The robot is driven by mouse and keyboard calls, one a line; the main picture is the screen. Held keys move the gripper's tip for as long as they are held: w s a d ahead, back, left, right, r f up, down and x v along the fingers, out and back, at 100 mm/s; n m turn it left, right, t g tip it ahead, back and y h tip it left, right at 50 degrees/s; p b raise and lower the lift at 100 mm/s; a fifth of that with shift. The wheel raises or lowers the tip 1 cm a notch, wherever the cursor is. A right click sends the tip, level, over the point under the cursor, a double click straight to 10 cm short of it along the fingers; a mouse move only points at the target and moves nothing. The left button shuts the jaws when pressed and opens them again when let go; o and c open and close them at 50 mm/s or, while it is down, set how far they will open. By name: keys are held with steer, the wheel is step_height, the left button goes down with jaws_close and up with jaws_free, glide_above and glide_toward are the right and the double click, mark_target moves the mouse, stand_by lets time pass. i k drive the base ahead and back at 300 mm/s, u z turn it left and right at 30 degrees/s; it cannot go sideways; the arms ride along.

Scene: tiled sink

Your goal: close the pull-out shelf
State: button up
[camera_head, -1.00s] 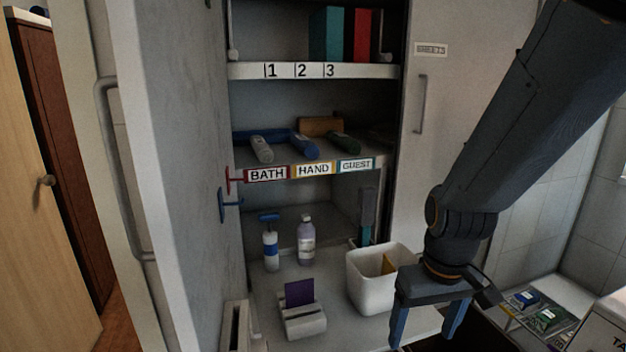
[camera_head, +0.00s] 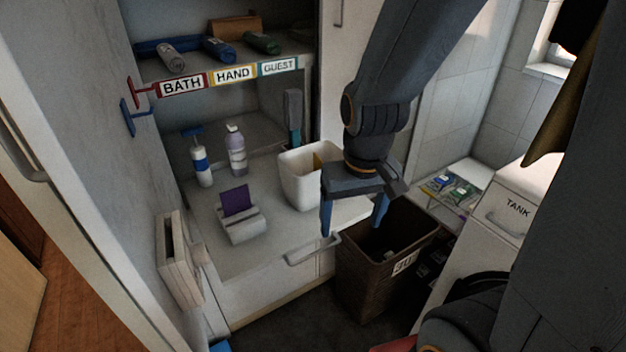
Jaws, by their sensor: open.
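The pull-out shelf (camera_head: 272,242) is the low white board at the bottom of the cabinet. It sticks out in front of the shelves above. A pale bar handle (camera_head: 313,250) is on its front edge, at the right. On it stand a white bin (camera_head: 298,188), a pale holder (camera_head: 242,226) with a purple card, a blue-banded bottle (camera_head: 202,167) and a lilac bottle (camera_head: 236,150). My gripper (camera_head: 353,229) is open and empty, fingers pointing down. In the picture it is just right of and above the handle; the depth gap is hard to tell.
A dark brown waste bin (camera_head: 385,262) stands on the floor right of the shelf, below my gripper. The open door (camera_head: 85,150) with a pale rack (camera_head: 178,262) flanks the left. Dark floor is clear in front.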

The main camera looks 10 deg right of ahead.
mark_target(290, 231)
steer(key=z, duration=1.25)
steer(key=k, duration=1.35)
steer(key=u, duration=1.2)
steer(key=i, duration=0.55)
